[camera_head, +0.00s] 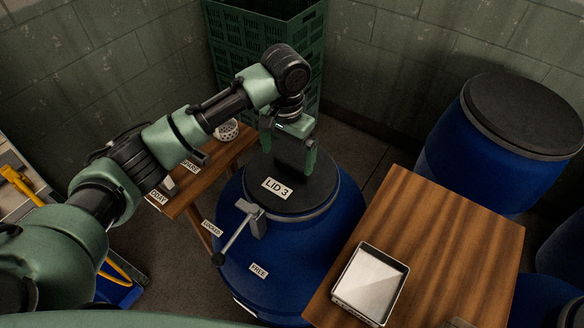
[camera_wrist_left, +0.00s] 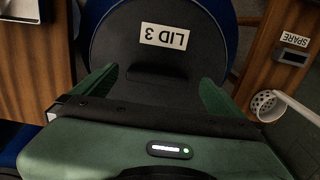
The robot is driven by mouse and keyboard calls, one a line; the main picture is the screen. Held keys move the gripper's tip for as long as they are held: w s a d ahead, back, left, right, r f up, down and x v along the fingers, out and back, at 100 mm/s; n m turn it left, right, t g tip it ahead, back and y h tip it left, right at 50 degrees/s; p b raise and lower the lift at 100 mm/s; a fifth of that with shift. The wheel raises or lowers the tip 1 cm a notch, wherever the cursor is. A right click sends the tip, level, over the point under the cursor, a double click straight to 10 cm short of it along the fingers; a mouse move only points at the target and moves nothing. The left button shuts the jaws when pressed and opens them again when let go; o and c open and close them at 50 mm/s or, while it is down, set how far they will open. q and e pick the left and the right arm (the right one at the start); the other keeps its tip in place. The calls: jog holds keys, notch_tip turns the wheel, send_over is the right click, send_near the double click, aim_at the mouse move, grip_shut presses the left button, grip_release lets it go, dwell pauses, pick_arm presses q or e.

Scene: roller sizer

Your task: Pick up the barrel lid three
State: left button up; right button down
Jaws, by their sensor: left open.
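The barrel lid three (camera_head: 310,195) is a dark round disc labelled "LID 3", sitting on a blue barrel (camera_head: 290,255). It also shows in the left wrist view (camera_wrist_left: 205,55), with a low dark raised bar (camera_wrist_left: 157,76) on it. My left gripper (camera_head: 288,152) is over the far part of the lid, pointing down. Its green fingers are apart, one on each side of the raised bar in the left wrist view (camera_wrist_left: 157,88). Nothing is visibly held. Whether the fingertips touch the lid is unclear. My right gripper is not in view.
A lever (camera_head: 236,235) is on the barrel's near side, by a "FREE" label. A wooden table (camera_head: 440,230) with a metal tray (camera_head: 371,284) stands right. A narrow wooden bench (camera_head: 208,178) is left. Green crates (camera_head: 265,40) stand behind; another lidded blue barrel (camera_head: 480,165) stands far right.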

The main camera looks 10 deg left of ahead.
aim_at(291, 163)
pick_arm(q)
jog(key=shift+d+f, duration=0.1)
jog(key=shift+f, duration=0.3)
jog(key=f, duration=0.1)
jog(key=f+p, duration=0.1)
jog(key=w+f, duration=0.1)
jog(key=shift+w+d, duration=0.1)
jog(key=shift+d, duration=0.15)
jog(key=shift+w+f, duration=0.15)
jog(key=shift+f, duration=0.75)
jog(key=c, duration=1.5)
jog(key=shift+r, duration=0.1)
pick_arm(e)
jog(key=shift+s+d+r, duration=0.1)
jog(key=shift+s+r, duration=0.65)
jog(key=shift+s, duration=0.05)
